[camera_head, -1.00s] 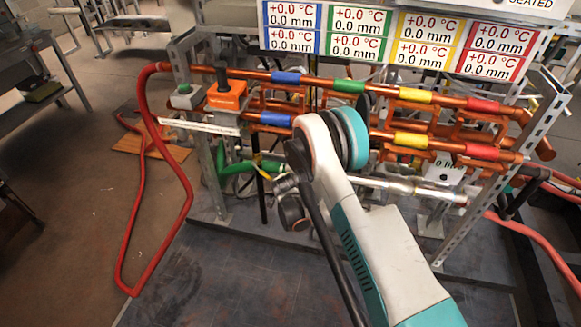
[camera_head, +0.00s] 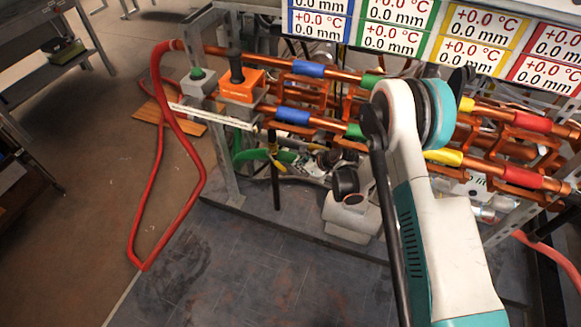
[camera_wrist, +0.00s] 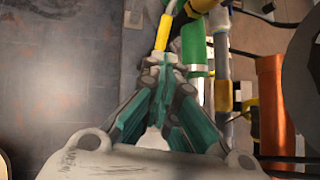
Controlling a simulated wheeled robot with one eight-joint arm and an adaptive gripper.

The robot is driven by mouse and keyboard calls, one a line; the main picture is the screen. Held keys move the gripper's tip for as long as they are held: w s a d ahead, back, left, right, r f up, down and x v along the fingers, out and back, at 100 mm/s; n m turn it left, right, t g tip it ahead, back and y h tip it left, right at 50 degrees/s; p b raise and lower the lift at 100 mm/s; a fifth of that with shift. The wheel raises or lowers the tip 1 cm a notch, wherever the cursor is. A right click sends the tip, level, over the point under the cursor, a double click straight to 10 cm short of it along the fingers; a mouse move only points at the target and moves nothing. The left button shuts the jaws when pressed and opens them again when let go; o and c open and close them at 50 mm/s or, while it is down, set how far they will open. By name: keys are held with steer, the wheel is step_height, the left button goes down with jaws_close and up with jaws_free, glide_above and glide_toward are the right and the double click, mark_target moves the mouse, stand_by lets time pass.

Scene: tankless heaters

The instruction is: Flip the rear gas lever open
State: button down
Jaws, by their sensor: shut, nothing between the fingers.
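A yellow lever (camera_wrist: 163,32) stands just beyond my fingertips in the wrist view, its lower end at or very near them; contact is unclear. Beside it runs a green pipe section (camera_wrist: 195,50). In the head view a small yellow lever (camera_head: 272,161) shows by the green pipe (camera_head: 245,156), low on the rig's left. I cannot tell for certain whether this is the rear gas lever. My gripper (camera_wrist: 166,60) is shut with its teal fingers together and empty. In the head view it is small and partly hidden among the pipes, right of the lever.
Copper pipes with coloured bands (camera_head: 309,68) cross above the lever. An orange block with a black knob (camera_head: 242,86) sits at upper left. A red hose (camera_head: 160,130) loops on the left. In the wrist view a copper cylinder (camera_wrist: 273,100) stands close on the right.

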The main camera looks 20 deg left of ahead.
mark_target(284, 169)
steer(key=b+x, duration=0.3)
steer(key=x, duration=0.7)
steer(key=shift+b, duration=0.4)
